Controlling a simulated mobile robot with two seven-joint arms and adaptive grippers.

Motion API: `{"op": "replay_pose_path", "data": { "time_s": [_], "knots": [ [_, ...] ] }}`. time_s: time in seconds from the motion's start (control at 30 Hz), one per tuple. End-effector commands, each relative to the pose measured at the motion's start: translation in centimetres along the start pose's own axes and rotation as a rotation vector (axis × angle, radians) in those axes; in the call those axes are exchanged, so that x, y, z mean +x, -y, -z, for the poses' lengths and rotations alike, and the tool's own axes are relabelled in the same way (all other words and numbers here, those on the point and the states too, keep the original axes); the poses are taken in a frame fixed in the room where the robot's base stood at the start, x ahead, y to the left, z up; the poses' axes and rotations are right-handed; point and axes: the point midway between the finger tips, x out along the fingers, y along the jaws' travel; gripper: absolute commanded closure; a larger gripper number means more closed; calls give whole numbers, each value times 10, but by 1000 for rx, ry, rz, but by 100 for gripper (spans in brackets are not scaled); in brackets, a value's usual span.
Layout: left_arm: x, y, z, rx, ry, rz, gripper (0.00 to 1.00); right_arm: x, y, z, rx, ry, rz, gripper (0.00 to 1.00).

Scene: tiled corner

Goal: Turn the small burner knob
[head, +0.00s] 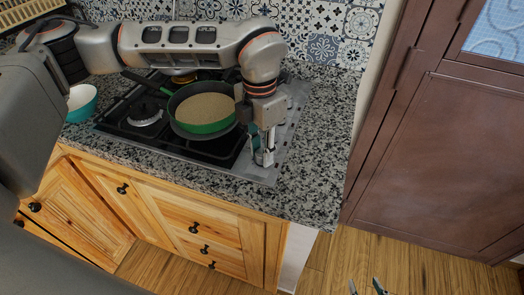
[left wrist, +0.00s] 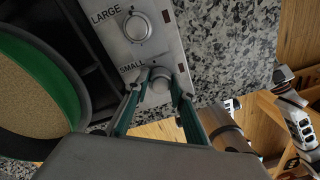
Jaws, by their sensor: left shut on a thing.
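The small burner knob (left wrist: 159,80) is a round grey knob beside the word SMALL on the stove's metal control panel (left wrist: 149,57). My left gripper (left wrist: 162,77) has its two fingers on either side of this knob and is shut on it. In the head view my left gripper (head: 264,158) points down at the front right of the stove, and there it hides the knob. My right gripper (head: 367,289) shows only its two fingertips at the bottom edge, spread apart and empty, over the wooden floor.
The large burner knob (left wrist: 138,27) sits on the same panel, beside the word LARGE. A green-sided pan (head: 205,112) stands on the stove (head: 150,142), left of my left gripper. A teal bowl (head: 81,102) is at the left. The granite counter (head: 315,150) to the right is clear.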

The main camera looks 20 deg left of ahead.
Motion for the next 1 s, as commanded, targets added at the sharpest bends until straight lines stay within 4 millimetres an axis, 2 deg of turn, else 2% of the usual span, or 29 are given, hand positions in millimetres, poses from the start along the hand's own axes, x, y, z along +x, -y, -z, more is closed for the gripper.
{"op": "replay_pose_path", "data": {
  "time_s": [0.33,0.87,0.9,0.93,1.0],
  "knots": [
    [0,0,0,-128,5,0,97,2,1,-4,1,3,1,60],
    [0,0,0,-147,6,0,97,2,1,-6,1,6,1,60],
    [0,0,0,-147,6,0,66,2,1,-6,1,6,1,60],
    [0,0,0,-147,6,0,59,2,1,-6,1,6,2,60],
    [0,0,0,-147,5,0,59,2,1,-6,1,6,2,60]
  ]
}}
